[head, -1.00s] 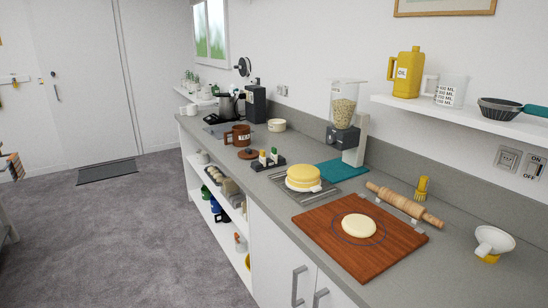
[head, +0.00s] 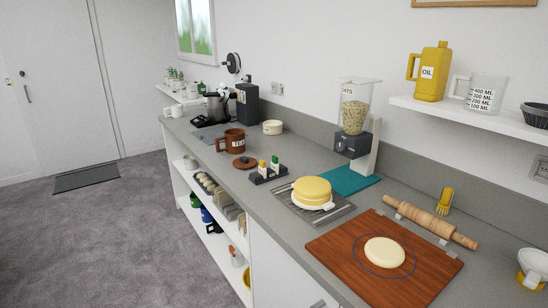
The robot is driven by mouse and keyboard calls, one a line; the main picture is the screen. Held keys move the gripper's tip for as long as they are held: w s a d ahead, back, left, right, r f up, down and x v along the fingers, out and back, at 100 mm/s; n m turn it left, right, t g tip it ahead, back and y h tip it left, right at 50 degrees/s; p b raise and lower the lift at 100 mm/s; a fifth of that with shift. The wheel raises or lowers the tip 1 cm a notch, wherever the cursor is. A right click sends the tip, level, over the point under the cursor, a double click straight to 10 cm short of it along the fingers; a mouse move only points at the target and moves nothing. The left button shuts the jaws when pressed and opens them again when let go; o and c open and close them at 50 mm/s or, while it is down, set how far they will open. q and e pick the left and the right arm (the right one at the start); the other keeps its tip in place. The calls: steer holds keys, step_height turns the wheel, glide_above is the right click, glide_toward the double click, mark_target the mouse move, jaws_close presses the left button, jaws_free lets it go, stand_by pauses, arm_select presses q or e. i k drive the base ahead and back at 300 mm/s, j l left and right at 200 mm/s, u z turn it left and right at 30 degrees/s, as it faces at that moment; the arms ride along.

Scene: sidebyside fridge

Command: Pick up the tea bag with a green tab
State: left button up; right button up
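No tea bag can be made out for certain. A brown mug-like pot with lettering that seems to read TEAS (head: 234,143) stands on the counter, left of centre. Its inside is too small to see into. A brown lid (head: 245,162) lies beside it. Just in front, a small dark holder (head: 268,174) carries upright white pieces, one with a green top (head: 274,162) and one with a yellow top (head: 262,166). I cannot tell whether these are tea bags. Neither of my grippers is in view.
A long grey counter (head: 222,188) runs along the wall. It holds a cutting board (head: 325,245) with dough, a rolling pin (head: 430,221), a yellow round stack (head: 312,190) and a grain dispenser (head: 354,130). Open shelves lie below.

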mark_target(275, 166)
steer(key=i+j+z, duration=0.15)
steer(key=i+j, duration=0.4)
steer(key=i, duration=0.15)
steer(key=i+j+z, duration=0.15)
steer(key=i+j, duration=0.5)
steer(key=i+j+z, duration=0.1)
steer(key=i+j, duration=0.55)
steer(key=i+j+z, duration=0.15)
steer(key=i+j, duration=0.45)
steer(key=j, duration=0.2)
